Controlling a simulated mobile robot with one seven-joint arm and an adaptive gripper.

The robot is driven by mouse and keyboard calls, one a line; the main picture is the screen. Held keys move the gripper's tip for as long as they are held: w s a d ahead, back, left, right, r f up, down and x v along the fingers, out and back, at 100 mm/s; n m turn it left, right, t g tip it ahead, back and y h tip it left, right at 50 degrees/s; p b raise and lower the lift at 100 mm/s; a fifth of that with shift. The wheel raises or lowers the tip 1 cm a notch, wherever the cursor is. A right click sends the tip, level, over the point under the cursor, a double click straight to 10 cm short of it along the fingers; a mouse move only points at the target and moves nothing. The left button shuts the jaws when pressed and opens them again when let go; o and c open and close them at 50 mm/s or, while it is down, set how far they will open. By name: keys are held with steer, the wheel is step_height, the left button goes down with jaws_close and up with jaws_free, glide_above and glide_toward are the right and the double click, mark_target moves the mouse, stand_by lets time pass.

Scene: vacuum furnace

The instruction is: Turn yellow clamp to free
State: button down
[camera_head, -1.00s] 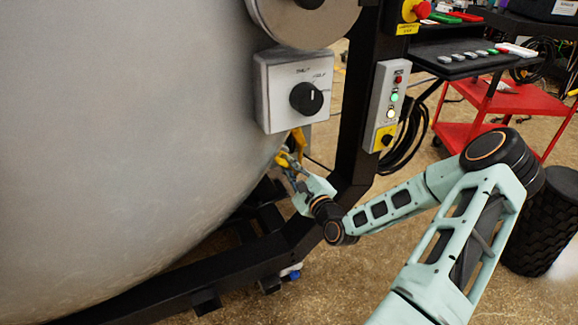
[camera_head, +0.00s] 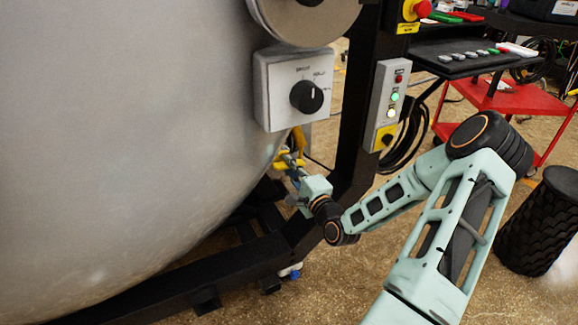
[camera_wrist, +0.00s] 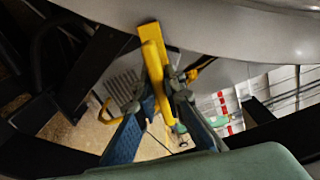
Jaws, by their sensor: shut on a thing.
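The yellow clamp (camera_wrist: 154,70) shows in the wrist view as a long yellow bar, slightly tilted, below the grey vessel wall. It also shows in the head view (camera_head: 299,138), low on the vessel's right side, partly hidden by my gripper. My gripper (camera_wrist: 158,97) has its two fingers on either side of the yellow bar and is shut on it. In the head view my gripper (camera_head: 289,165) reaches the clamp from below right. Yellow parts also stick out beside both fingers in the wrist view.
The large grey vessel (camera_head: 130,130) fills the left. A white box with a black knob (camera_head: 306,97) sits just above the clamp. A black frame post (camera_head: 362,100) with a grey button panel (camera_head: 388,105) stands to the right. A red cart (camera_head: 500,102) is farther back.

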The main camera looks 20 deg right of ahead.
steer(key=n+b, duration=0.1)
steer(key=n, duration=0.5)
steer(key=shift+f+n+b, duration=0.15)
steer(key=shift+n+b, duration=0.15)
steer(key=shift+b, duration=0.1)
steer(key=n+b, duration=0.2)
steer(key=n, duration=0.3)
steer(key=shift+n, duration=0.3)
steer(key=c, duration=2)
jaws_free()
steer(key=s, duration=1.2)
steer(key=shift+d, duration=0.25)
